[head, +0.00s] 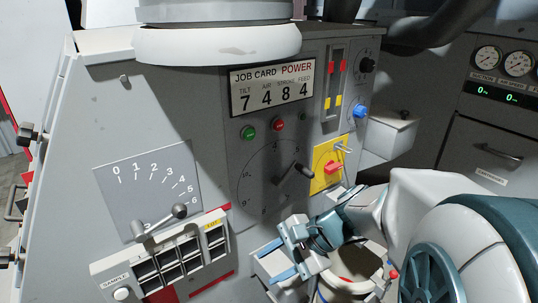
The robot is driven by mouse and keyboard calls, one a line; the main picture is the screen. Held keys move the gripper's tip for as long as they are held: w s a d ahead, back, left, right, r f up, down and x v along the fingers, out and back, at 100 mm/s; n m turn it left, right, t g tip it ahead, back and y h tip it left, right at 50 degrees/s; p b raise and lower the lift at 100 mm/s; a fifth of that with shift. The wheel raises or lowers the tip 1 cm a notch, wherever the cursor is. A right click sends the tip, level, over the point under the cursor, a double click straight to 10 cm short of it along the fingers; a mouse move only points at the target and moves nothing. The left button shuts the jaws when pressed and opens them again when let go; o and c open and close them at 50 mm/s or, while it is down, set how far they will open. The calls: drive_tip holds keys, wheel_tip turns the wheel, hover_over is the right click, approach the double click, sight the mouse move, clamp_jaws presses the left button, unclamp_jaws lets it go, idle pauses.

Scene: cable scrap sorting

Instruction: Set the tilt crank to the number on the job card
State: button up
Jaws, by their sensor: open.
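The job card (272,89) on the grey machine front reads TILT 7, AIR 4, STROKE 8, FEED 4. No tilt label is readable beside either control. My gripper (272,260) is open and empty, below the round dial and apart from it.
A sample rack (160,262) with dark slots juts out at lower left. A yellow panel with a red switch (329,168), a blue knob (360,111) and slider slots (335,80) are right of the dial. A grey box (390,137) protrudes at right. A white cylinder (215,42) overhangs the card.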

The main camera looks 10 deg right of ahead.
drive_tip(key=w+d+r+m+t+y, duration=0.2)
drive_tip(key=w+d+m+t, duration=0.55)
drive_tip(key=m, duration=0.25)
drive_tip(key=m+t+h, duration=0.3)
drive_tip(key=m+t, duration=0.4)
drive_tip(key=m, duration=0.2)
approach(297, 165)
drive_tip(key=x, duration=0.2)
drive_tip(key=p+x, duration=0.1)
drive_tip(key=x, duration=0.4)
drive_tip(key=shift+w+d+f, duration=0.15)
drive_tip(key=shift+w+f, duration=0.2)
drive_tip(key=shift+w, duration=0.15)
clamp_jaws()
